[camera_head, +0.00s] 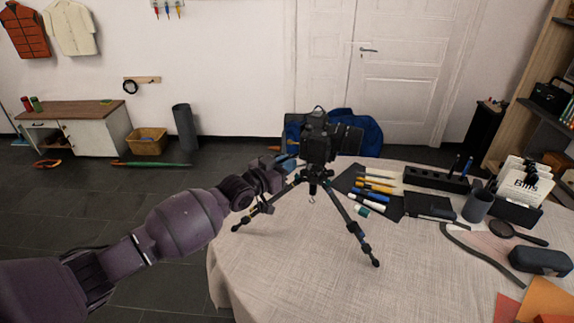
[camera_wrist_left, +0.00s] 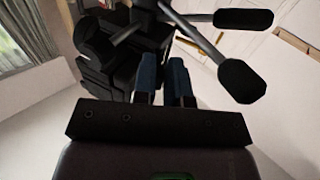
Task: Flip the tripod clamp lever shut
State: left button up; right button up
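A black tripod (camera_head: 313,181) stands upright on the round table with its legs spread, and a black camera (camera_head: 318,138) is mounted on top. My left gripper (camera_head: 284,168) is beside the tripod head, at its left, just below the camera. In the left wrist view its two blue-padded fingers (camera_wrist_left: 163,78) are close together with a narrow gap and nothing clearly held between them. Dark camera and tripod parts (camera_wrist_left: 110,50) and rods with black grips (camera_wrist_left: 241,80) lie just beyond the fingers. The clamp lever cannot be told apart. My right gripper is out of view.
The table (camera_head: 285,270) has a pale cloth and is clear in front of the tripod. Pens and markers (camera_head: 372,190) on a dark mat, a grey cup (camera_head: 478,206), a magnifier (camera_head: 504,229) and a glasses case (camera_head: 540,261) lie to the right.

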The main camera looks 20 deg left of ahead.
pick_arm(q)
jog(key=shift+o, duration=0.3)
jog(key=shift+s, duration=0.1)
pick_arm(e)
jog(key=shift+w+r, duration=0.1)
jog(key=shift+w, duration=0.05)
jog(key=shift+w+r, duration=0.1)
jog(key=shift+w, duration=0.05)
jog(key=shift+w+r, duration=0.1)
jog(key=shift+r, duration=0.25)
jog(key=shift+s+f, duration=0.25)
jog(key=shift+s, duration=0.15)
pick_arm(q)
jog(key=v, duration=1)
jog(key=shift+s+a, duration=0.15)
jog(key=shift+s, duration=0.2)
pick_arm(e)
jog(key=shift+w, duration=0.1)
